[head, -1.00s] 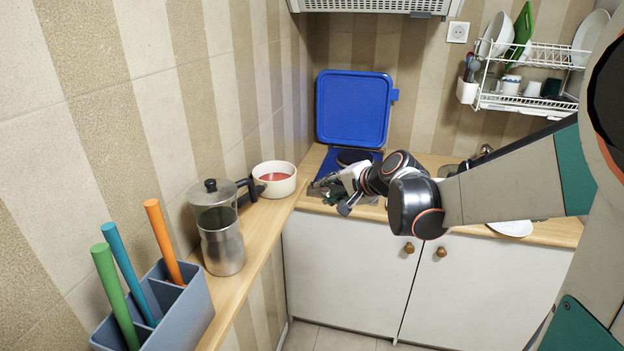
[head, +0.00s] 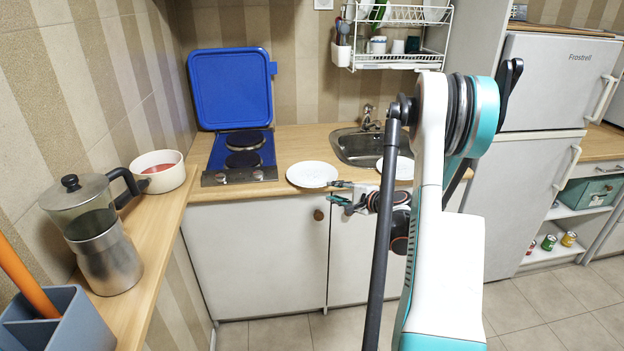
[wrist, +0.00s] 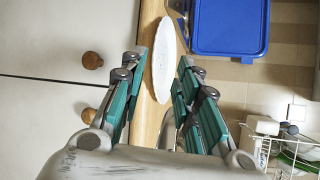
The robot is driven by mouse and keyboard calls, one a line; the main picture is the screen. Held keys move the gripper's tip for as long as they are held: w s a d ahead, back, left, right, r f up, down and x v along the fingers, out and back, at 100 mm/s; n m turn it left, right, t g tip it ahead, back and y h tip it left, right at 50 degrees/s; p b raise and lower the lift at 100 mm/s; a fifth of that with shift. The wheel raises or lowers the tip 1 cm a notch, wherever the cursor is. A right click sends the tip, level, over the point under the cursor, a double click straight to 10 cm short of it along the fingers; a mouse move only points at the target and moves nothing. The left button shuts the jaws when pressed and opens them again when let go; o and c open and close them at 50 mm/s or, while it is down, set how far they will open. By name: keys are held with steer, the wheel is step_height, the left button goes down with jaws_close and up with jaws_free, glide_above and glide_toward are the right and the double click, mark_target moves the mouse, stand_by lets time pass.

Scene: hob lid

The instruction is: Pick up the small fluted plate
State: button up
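A round white plate (head: 312,174) lies flat on the counter to the right of the hob; its edge looks finely fluted. In the wrist view the plate (wrist: 163,55) shows nearly edge-on, ahead of and between my fingertips. My gripper (head: 337,192) is at the counter's front edge, just right of the plate. In the wrist view my gripper (wrist: 162,60) has its green-padded fingers spread apart with nothing clamped. I cannot tell whether the fingertips touch the rim. A second white plate (head: 402,168) lies farther right by the sink, partly hidden by my arm.
The hob (head: 240,158) has its blue lid (head: 232,88) standing upright. The sink (head: 358,148) is behind the plates. A dish rack (head: 400,60) hangs above. Cabinet doors lie below the counter.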

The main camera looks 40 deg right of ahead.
steer(key=b, duration=0.2)
glide_toward(312, 187)
steer(key=w, duration=0.4)
steer(key=shift+f+b+x, duration=0.3)
steer(key=shift+b+x, duration=0.2)
steer(key=shift+x, duration=0.95)
steer(key=shift+f+b+x, duration=0.25)
steer(key=shift+b+x, duration=0.25)
steer(key=shift+x, duration=1)
steer(key=shift+s+a, duration=0.1)
steer(key=shift+s, duration=0.15)
steer(key=shift+c, duration=0.5)
jaws_close()
